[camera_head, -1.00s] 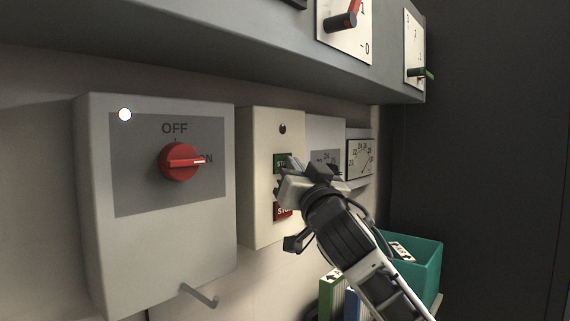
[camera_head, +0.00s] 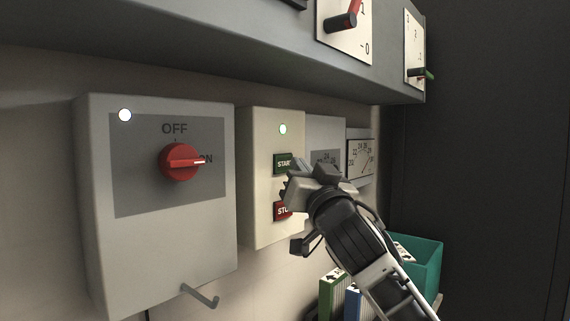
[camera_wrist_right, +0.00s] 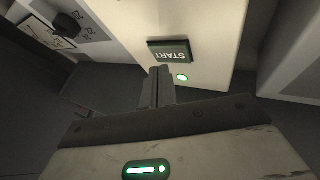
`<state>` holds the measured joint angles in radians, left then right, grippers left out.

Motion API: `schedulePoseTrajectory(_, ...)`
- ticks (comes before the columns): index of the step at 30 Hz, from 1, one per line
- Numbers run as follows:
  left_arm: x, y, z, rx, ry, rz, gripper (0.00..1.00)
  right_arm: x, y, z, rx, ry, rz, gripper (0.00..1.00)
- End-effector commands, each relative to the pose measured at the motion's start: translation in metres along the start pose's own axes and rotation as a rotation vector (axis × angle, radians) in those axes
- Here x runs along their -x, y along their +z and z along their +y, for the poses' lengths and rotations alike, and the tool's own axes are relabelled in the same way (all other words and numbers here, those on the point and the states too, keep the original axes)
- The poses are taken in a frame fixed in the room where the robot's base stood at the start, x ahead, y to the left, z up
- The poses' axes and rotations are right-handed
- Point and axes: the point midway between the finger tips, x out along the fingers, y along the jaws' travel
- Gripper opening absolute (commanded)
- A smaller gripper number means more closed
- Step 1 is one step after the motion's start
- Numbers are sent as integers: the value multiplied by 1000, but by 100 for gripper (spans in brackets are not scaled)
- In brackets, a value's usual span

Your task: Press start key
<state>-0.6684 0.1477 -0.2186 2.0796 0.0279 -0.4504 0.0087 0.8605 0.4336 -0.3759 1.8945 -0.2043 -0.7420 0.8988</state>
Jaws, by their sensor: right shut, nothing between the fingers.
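The red STOP key (camera_head: 281,210) is below, partly hidden by my right gripper. My right gripper (camera_head: 291,183) is just below and right of the START key, in front of the box. Its fingers (camera_wrist_right: 158,86) are shut and empty, seemingly apart from the key. My left gripper is not in view.
A grey box with a red OFF/ON knob (camera_head: 180,161) and a lit white lamp (camera_head: 125,115) stands left. A grey overhang (camera_head: 200,45) runs above. Dial gauges (camera_head: 361,158) are right of the cream box. A teal bin (camera_head: 428,262) and binders (camera_head: 333,291) are below right.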

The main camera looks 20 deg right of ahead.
Motion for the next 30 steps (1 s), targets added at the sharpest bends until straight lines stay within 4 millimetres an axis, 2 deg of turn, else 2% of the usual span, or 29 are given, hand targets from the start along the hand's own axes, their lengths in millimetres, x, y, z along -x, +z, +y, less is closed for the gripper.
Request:
schedulePoseTrajectory(9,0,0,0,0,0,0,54,2,-1,1,0,1,1,0)
schedulePoseTrajectory(21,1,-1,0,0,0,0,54,33,-17,18,0,2,0,0)
schedulePoseTrajectory(30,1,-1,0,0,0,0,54,40,-22,22,0,1,0,0)
